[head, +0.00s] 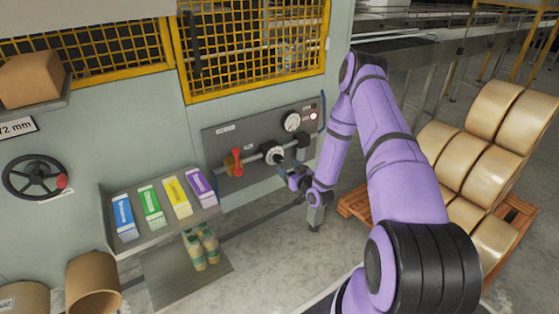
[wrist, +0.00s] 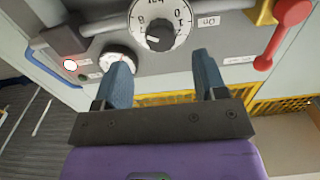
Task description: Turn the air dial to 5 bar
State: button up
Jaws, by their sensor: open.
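The air dial (head: 274,155) is a round white scale with a dark centre knob, on the grey panel (head: 221,142) of the machine. In the wrist view the dial (wrist: 180,38) shows upside down, its black knob (wrist: 159,36) at the centre. Several scale marks show, but I cannot tell the setting. My gripper (head: 284,166) is just in front of the dial. Its two blue fingers are apart and empty in the wrist view (wrist: 162,62), with the knob beyond the gap and apparently not touched. A round gauge (head: 292,121) sits above the dial; its reading is too small to tell.
A red valve handle (head: 237,162) is left of the dial, and a red lit button (head: 313,116) is at the upper right. A shelf (head: 127,238) with several coloured boxes juts out lower left.

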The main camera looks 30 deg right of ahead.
aim_at(280, 161)
jog(key=w, duration=0.7)
jog(key=shift+w+a, duration=0.15)
jog(key=shift+w, duration=0.1)
jog(key=c, duration=0.9)
